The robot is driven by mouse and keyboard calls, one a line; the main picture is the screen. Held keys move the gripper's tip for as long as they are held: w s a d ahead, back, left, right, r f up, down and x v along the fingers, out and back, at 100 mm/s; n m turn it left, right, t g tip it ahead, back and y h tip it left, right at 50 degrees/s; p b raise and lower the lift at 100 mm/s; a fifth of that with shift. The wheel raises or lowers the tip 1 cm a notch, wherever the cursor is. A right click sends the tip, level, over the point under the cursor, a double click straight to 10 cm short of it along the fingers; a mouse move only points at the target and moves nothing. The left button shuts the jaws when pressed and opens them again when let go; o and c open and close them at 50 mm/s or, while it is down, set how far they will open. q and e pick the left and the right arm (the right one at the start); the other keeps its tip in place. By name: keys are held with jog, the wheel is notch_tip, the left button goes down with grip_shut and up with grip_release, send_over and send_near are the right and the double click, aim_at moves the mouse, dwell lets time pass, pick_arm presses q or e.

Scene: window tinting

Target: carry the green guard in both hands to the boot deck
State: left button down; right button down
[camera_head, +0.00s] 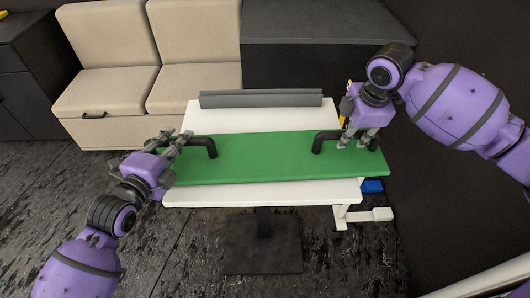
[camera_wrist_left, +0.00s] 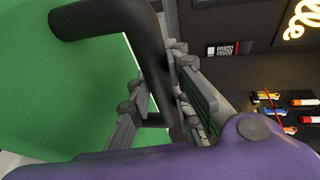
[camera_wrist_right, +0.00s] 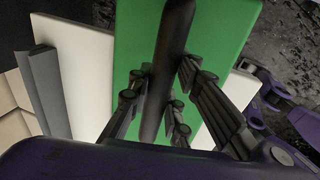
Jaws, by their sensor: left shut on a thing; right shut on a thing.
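The green guard (camera_head: 265,168) is a long flat board with a black handle near each end. It lies level across the white table (camera_head: 245,120); I cannot tell whether it touches the top. My left gripper (camera_head: 178,143) is shut on the left handle (camera_head: 208,143); the left wrist view shows its fingers on both sides of the black bar (camera_wrist_left: 150,60). My right gripper (camera_head: 358,138) is shut on the right handle (camera_head: 320,142); the right wrist view shows the bar (camera_wrist_right: 165,80) between its fingers. Which surface is the boot deck is not clear.
A grey bar (camera_head: 260,99) lies along the table's far edge. Beige seats (camera_head: 110,80) stand behind at the left, and a dark flat-topped unit (camera_head: 310,22) behind at the right. A blue item (camera_head: 372,186) shows beside the table at the right. Carpet (camera_head: 190,250) is open in front.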

pick_arm(q)
jog(key=shift+f, duration=0.1)
pick_arm(e)
jog(key=shift+r, duration=0.15)
